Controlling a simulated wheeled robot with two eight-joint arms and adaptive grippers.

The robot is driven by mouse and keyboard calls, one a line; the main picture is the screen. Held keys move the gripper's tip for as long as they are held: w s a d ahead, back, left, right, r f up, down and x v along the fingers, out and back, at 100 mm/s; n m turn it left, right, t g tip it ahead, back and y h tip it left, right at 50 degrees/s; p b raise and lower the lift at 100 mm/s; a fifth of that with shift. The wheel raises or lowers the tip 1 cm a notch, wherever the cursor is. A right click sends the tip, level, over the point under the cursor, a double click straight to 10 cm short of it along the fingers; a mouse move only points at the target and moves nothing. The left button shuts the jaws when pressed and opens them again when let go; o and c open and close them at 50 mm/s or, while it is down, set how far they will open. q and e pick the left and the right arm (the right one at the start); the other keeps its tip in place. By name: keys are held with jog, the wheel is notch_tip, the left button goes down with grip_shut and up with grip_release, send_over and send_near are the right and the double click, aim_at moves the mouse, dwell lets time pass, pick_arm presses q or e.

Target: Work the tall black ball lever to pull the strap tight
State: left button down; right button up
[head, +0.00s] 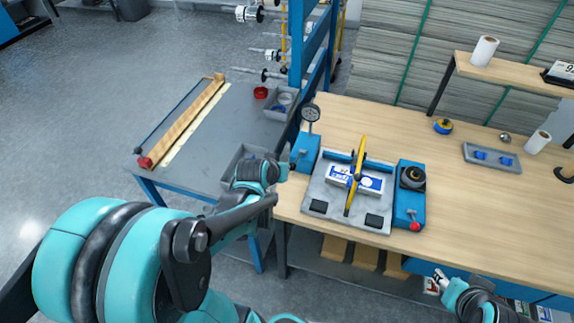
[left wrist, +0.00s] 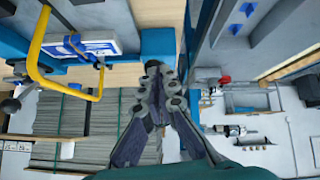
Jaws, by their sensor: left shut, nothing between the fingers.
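A black ball (head: 357,177) shows over the strap's middle in the head view. In the left wrist view a black ball on a short-looking stem (left wrist: 11,106) shows at the left edge, beside the yellow strap (left wrist: 38,42). My left gripper (head: 291,166) is left of the fixture, near its blue block; its fingers (left wrist: 153,70) are together and empty, apart from the ball. My right gripper (head: 440,281) is low at the bench's front; its fingers are unclear.
A blue unit (head: 408,205) with a red knob (head: 415,227) stands right of the plate. A grey side table (head: 200,150) with bins is at left.

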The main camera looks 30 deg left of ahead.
pick_arm(q)
jog(key=p+v, duration=0.1)
jog(key=v, duration=0.3)
jog(key=shift+s, duration=0.15)
pick_arm(e)
jog(key=shift+r, duration=0.9)
jog(key=shift+w, duration=0.1)
pick_arm(q)
jog(key=s+d+m+b, duration=0.1)
jog(key=s+d+m, duration=0.1)
jog(key=s+d, duration=0.2)
jog(key=s+d+r+m+g+h+b, duration=0.1)
jog(key=s+d+m+b, duration=0.1)
jog(key=s+d, duration=0.3)
jog(key=d, duration=0.4)
jog(key=shift+d+r+g+h, duration=0.25)
jog(key=shift+d+g+h, duration=0.05)
jog(key=shift+d, duration=0.05)
pick_arm(e)
notch_tip(320, 180, down, 3)
jog(key=shift+f, duration=0.2)
jog(key=shift+c, duration=0.3)
dwell(0.5)
